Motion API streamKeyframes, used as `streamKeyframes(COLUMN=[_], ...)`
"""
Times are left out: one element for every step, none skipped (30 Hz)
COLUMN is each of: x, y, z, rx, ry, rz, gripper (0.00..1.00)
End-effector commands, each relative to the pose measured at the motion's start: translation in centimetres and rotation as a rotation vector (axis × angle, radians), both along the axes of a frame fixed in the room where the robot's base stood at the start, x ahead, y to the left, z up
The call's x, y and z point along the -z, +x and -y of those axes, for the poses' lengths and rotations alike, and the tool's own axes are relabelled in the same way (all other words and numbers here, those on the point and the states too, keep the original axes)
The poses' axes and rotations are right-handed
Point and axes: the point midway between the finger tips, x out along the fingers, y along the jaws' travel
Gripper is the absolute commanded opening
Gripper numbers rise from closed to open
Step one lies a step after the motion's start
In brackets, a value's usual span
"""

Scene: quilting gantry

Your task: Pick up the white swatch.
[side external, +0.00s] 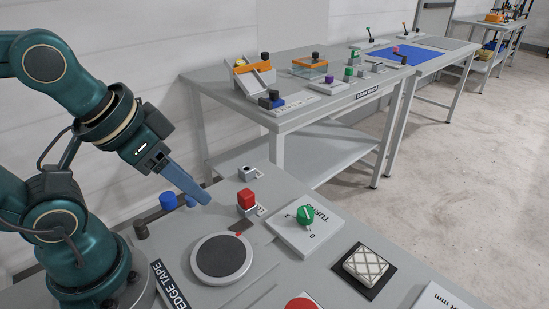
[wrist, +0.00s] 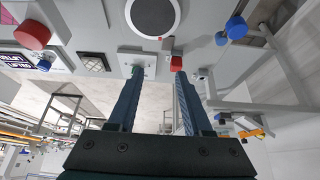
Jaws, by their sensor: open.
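The white swatch (side external: 366,264), a thick square pad with a diamond quilted pattern, lies on a black square mat (side external: 372,294) at the lower right of the side view. In the wrist view it shows small at the upper left, as the swatch (wrist: 95,62). Nothing covers it in the side view. My gripper (side external: 204,198) is above the left part of the bench, well to the left of the swatch. In the wrist view my gripper (wrist: 156,66) has its two blue fingers apart, with nothing held between them.
A green knob (side external: 306,214) on a raised plate and a red block (side external: 246,199) stand between my gripper and the swatch. A round dark disc (side external: 222,255) lies nearer the front. A blue knob (side external: 168,201) is left of my fingers. Another bench (side external: 300,117) stands behind.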

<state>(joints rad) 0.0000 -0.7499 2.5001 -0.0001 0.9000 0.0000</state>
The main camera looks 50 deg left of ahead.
Motion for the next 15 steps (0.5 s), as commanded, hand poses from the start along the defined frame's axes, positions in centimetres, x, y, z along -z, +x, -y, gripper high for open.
streamKeyframes(x=[0.00,0.00,0.00,0.00,0.00,0.00,0.00,0.00,0.00,0.00,0.00,0.00,0.00,-0.01,-0.02], y=[0.00,0.00,0.00,0.00,0.00,0.00,0.00,0.00,0.00,0.00,0.00,0.00,0.01,0.02,0.04], z=[0.00,0.00,0.00,0.00,0.00,0.00,0.00,0.00,0.00,0.00,0.00,0.00,0.00,-0.01,-0.03], rx=[0.000,0.000,0.000,0.000,0.000,0.000,0.000,0.000,0.000,0.000,0.000,-0.003,-0.008,-0.017,-0.034], ry=[0.000,0.000,0.000,0.000,0.000,0.000,0.000,0.000,0.000,0.000,0.000,-0.001,-0.004,-0.009,-0.017], rz=[0.000,0.000,0.000,0.000,0.000,0.000,0.000,0.000,0.000,0.000,0.000,0.000,0.000,0.001,0.002], gripper=[0.50,0.61,0.77,0.88,1.00,1.00,1.00,1.00,1.00,1.00,1.00,1.00,1.00,1.00,1.00])
